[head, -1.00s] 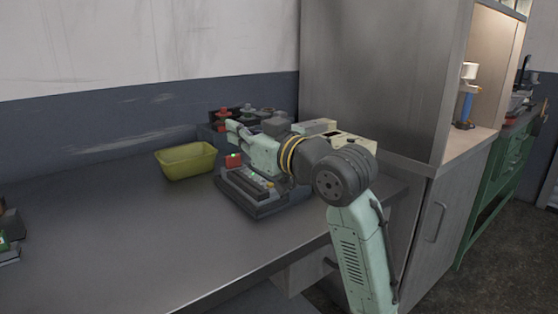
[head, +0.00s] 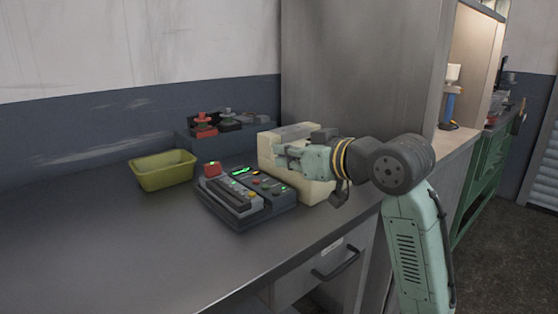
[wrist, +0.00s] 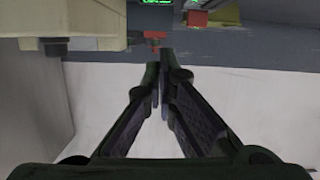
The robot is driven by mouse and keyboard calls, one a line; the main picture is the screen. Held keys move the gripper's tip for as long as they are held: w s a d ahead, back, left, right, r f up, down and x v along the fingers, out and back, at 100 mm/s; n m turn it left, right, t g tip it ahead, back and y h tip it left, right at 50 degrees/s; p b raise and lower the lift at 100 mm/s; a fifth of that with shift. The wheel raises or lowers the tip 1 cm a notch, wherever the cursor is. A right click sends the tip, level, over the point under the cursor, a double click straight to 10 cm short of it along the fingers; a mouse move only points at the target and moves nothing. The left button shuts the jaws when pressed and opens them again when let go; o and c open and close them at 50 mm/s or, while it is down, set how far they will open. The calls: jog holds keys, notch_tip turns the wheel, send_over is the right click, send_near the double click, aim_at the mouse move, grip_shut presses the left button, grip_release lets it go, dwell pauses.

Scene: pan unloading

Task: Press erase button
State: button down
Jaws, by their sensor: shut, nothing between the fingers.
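A dark console (head: 243,192) with small coloured buttons, a red block at its left end and green lit displays sits on the counter. A cream machine (head: 306,192) stands to its right; its cream body (wrist: 80,22) also shows at the upper left of the wrist view. No label reading erase is legible, so I cannot tell which button it is. My gripper (head: 281,156) is over the cream machine in the head view, to the right of the console. In the wrist view its fingertips (wrist: 165,62) are together and empty. Contact with anything cannot be told.
A yellow-green bin (head: 162,172) stands left of the console. A blue-grey rack (head: 190,146) with red and dark items is behind. A tall grey cabinet (head: 355,70) rises behind the arm. The counter's left part (head: 80,235) is clear.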

jog(key=p, duration=0.2)
send_over(261, 186)
notch_tip(261, 186, down, 2)
jog(key=shift+w+f, duration=0.1)
jog(key=f, duration=0.2)
jog(key=shift+d+f, duration=0.2)
jog(key=shift+f, duration=0.7)
